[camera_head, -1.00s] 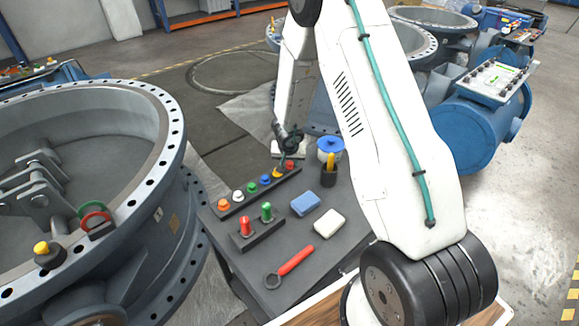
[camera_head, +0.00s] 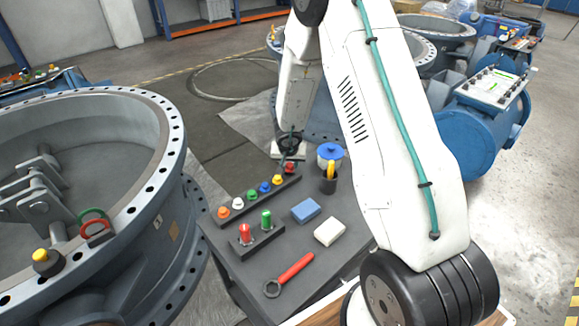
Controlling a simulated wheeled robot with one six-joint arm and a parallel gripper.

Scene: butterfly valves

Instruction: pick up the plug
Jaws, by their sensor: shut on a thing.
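A dark rack (camera_head: 262,200) on the grey table holds a row of coloured plugs: orange (camera_head: 223,212), white (camera_head: 238,203), green (camera_head: 252,195), blue (camera_head: 265,187) and yellow (camera_head: 277,180). The red plug (camera_head: 289,168) is at the far end of the row. My gripper (camera_head: 287,158) is small and dark in the head view, right over the red plug, and appears shut on it. The fingertips partly hide its top. I cannot tell whether the plug is clear of the rack.
A smaller block (camera_head: 258,244) with red and green pieces, a blue block (camera_head: 306,210), a white block (camera_head: 329,232), a red-handled wrench (camera_head: 290,274), a dark cup (camera_head: 328,184) and a blue-lidded pot (camera_head: 330,156) share the table (camera_head: 345,262). A large valve ring (camera_head: 150,225) stands left.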

